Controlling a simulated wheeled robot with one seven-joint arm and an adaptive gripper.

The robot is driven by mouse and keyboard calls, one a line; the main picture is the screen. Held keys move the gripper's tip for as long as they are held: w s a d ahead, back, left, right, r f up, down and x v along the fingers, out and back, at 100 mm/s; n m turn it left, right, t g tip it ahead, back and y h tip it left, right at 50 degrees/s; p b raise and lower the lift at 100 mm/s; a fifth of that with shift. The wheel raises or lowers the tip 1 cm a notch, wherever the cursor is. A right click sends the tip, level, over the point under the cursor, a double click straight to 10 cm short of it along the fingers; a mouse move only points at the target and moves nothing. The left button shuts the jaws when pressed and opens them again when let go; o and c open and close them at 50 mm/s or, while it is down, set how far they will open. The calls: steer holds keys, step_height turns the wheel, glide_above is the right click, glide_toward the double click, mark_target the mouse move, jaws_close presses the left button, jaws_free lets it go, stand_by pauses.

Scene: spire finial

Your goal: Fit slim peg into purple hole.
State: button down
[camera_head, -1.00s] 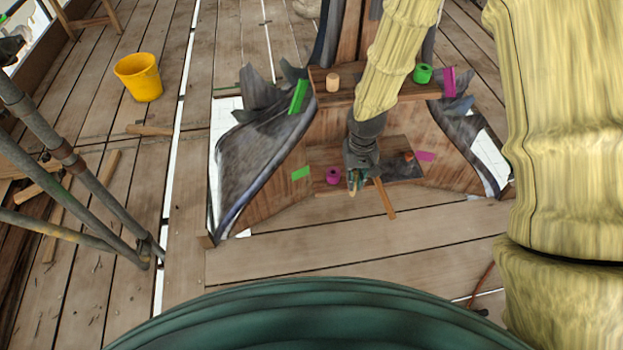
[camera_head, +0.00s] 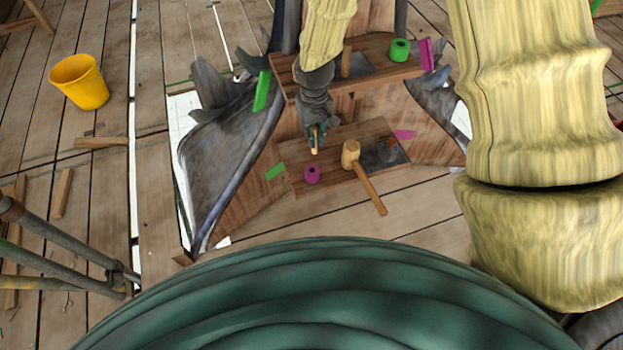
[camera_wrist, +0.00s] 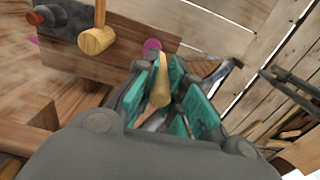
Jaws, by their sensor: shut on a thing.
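My gripper (camera_head: 316,136) is shut on a slim wooden peg (camera_wrist: 161,84), which sticks out from between the teal finger pads (camera_wrist: 175,95). The peg's tip (camera_head: 315,149) shows below the fingers in the head view. The purple ring-shaped hole (camera_head: 312,174) is on the left part of the lower wooden shelf (camera_head: 330,187). In the head view the peg tip appears just behind the ring and apart from it. In the wrist view the purple ring (camera_wrist: 152,45) shows beyond the peg, partly hidden by the gripper.
A wooden mallet (camera_head: 351,154) lies right of the ring, its handle over the shelf's front edge. A dark fitting (camera_head: 389,151) sits farther right. The upper shelf (camera_head: 378,76) holds a green ring (camera_head: 399,50) and a wooden peg (camera_head: 346,62). A yellow bucket (camera_head: 80,82) stands far left.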

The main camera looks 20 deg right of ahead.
steer(key=w+f+n+b, duration=0.1)
steer(key=b, duration=0.3)
steer(key=w+f+b, duration=0.1)
steer(key=w+b, duration=0.1)
steer(key=b, duration=0.2)
steer(key=w+d+f+n+b, duration=0.1)
steer(key=b, duration=0.3)
steer(key=shift+w+f+n, duration=0.15)
steer(key=shift+w+n, duration=0.15)
steer(key=shift+w, duration=0.1)
steer(key=shift+f+b, duration=0.1)
steer(key=shift+b, duration=0.2)
steer(key=b, duration=0.2)
glide_above(312, 171)
steer(key=s, duration=0.1)
step_height(312, 171, down, 18)
steer(key=shift+s+a+r, duration=0.1)
steer(key=shift+a+r, duration=0.05)
steer(key=shift+r, duration=0.05)
steer(key=shift+f, duration=0.15)
steer(key=c, duration=1.5)
jaws_free()
